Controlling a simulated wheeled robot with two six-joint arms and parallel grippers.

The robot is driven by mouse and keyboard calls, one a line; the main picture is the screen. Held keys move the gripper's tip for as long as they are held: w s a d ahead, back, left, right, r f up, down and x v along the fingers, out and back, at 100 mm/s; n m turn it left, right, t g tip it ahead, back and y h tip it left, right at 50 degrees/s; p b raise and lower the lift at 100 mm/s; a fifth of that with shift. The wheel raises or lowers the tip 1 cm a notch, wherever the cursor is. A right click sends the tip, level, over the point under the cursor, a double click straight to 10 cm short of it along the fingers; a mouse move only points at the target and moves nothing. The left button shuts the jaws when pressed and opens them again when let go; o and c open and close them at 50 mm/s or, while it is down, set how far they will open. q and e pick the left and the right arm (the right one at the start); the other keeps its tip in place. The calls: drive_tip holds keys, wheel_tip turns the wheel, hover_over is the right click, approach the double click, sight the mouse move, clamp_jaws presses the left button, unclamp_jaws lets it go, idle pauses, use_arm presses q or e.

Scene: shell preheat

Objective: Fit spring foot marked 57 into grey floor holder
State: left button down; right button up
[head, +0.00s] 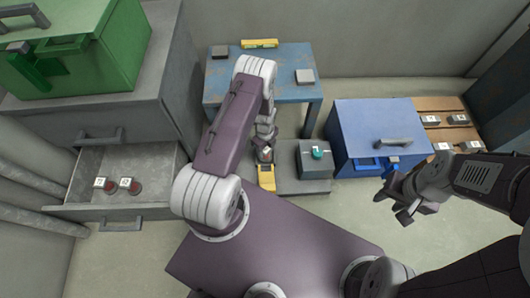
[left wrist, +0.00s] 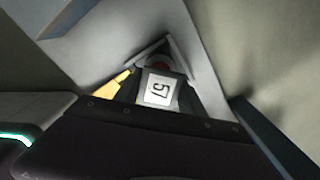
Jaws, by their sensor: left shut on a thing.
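The spring foot (left wrist: 158,90) shows its white label marked 57 in the left wrist view, with a bit of red behind it. My left gripper (head: 265,153) is shut on it, low in front of the blue table. In the head view, the arm and gripper hide most of the foot. A low grey slab (head: 290,186) on the floor is just right of the gripper and may be the grey floor holder; I cannot tell for sure. My right gripper (head: 407,205) is apart to the right, empty, with its fingers spread.
A yellow piece (head: 267,178) lies below my left gripper. A grey box (head: 311,172) with a teal top part stands on the slab. A blue cabinet (head: 372,130) is to the right. An open drawer (head: 150,165) at left holds two red labelled pieces (head: 136,188). Front floor is clear.

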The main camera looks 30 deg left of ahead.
use_arm(q)
drive_tip(key=shift+f, duration=0.4)
drive_tip(key=c, duration=0.7)
unclamp_jaws()
use_arm(e)
drive_tip(key=shift+f, duration=0.3)
